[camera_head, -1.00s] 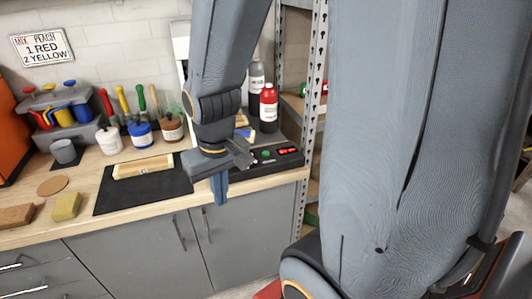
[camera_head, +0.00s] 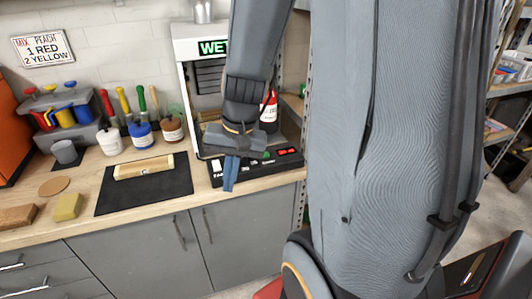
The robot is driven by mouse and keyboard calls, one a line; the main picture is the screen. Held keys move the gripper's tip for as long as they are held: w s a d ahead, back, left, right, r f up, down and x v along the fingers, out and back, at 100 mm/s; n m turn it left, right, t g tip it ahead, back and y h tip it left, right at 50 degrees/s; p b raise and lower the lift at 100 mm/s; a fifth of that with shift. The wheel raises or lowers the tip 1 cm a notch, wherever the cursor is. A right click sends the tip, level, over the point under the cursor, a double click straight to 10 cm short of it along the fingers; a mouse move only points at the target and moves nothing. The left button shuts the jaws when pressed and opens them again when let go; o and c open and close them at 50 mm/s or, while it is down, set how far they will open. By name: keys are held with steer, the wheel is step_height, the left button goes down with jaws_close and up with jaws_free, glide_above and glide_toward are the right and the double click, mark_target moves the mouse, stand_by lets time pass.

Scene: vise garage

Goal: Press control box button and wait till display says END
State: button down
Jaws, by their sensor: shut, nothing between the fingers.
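The black control box (camera_head: 287,165) sits on the right end of the wooden worktop. A green button (camera_head: 266,155) and red buttons (camera_head: 287,151) show on its top. My gripper (camera_head: 229,188) is shut and empty. Its blue fingers point down in front of the left part of the box, left of the green button; I cannot tell whether they touch it. The display (camera_head: 213,47) on the white cabinet frame behind shows green letters that read "WET"; my arm hides part of it.
A black mat (camera_head: 113,192) with a wooden block (camera_head: 144,167) lies left of the box. Paint jars (camera_head: 141,135) and brushes stand behind. A metal shelf post stands at the right.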

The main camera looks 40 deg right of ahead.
steer(key=w+d+r+m+t, duration=0.2)
steer(key=w+d+m, duration=0.1)
steer(key=d+m, duration=0.2)
steer(key=w+d+r+m+t+y+p, duration=0.1)
steer(key=w+d+r+m+t, duration=0.1)
steer(key=d+m, duration=0.3)
steer(key=w+d+r+m+t, duration=0.2)
steer(key=w+d+m, duration=0.3)
steer(key=d, duration=0.4)
steer(key=shift+d+r+t+y+p, duration=0.3)
steer(key=shift+r+t+y, duration=0.1)
steer(key=shift+t, duration=0.2)
steer(key=shift+f, duration=0.2)
steer(key=b, duration=0.7)
glide_above(269, 157)
step_height(269, 157, down, 9)
steer(key=shift+r, duration=0.2)
steer(key=shift+f, duration=0.1)
steer(key=shift+f+b, duration=0.3)
steer(key=shift+b, duration=0.1)
